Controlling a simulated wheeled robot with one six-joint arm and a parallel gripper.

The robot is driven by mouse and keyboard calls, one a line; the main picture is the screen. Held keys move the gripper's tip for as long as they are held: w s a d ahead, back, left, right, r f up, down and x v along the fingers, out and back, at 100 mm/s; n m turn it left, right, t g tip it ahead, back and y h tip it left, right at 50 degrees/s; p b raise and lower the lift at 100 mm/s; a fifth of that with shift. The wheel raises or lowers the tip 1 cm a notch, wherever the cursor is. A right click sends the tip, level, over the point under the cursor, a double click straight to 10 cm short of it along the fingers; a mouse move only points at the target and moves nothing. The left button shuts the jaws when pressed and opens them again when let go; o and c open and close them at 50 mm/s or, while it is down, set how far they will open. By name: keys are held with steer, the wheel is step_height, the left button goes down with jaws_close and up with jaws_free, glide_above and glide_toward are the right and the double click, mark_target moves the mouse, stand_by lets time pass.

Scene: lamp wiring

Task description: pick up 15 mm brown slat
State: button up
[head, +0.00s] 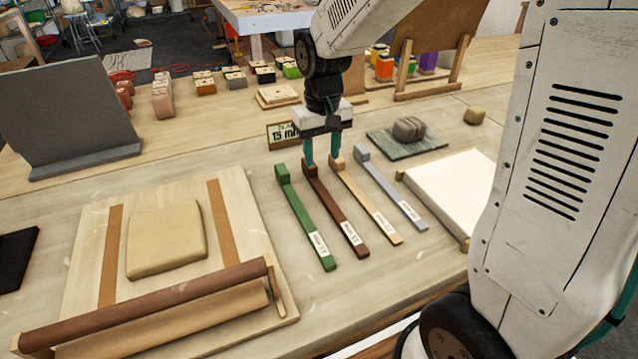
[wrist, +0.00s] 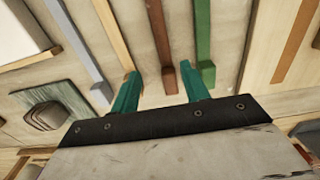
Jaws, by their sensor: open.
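The brown slat (head: 336,215) lies on the table between the green slat (head: 305,218) and the tan slat (head: 369,205). It has a raised block at its far end and a white label near its near end. My gripper (head: 323,164) is open and empty, pointing down over the far ends of the slats. In the wrist view the brown slat (wrist: 159,40) has its block end between my two fingertips (wrist: 162,83), nearer the right one. The left fingertip is by the tan slat's end and the right by the green slat's block. Whether the fingers touch anything is unclear.
A grey slat (head: 392,190) lies right of the tan one. A small sign reading 15 mm (head: 283,134) stands behind the slats. A board with a roller (head: 150,300) is at left, a white panel (head: 455,185) at right. Neighbouring slats lie close together.

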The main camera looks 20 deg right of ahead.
mark_target(319, 185)
steer(key=shift+w+f, duration=0.15)
steer(key=shift+f, duration=0.3)
steer(key=f, duration=0.7)
steer(key=shift+a+f, duration=0.2)
steer(key=shift+a, duration=0.15)
jaws_close()
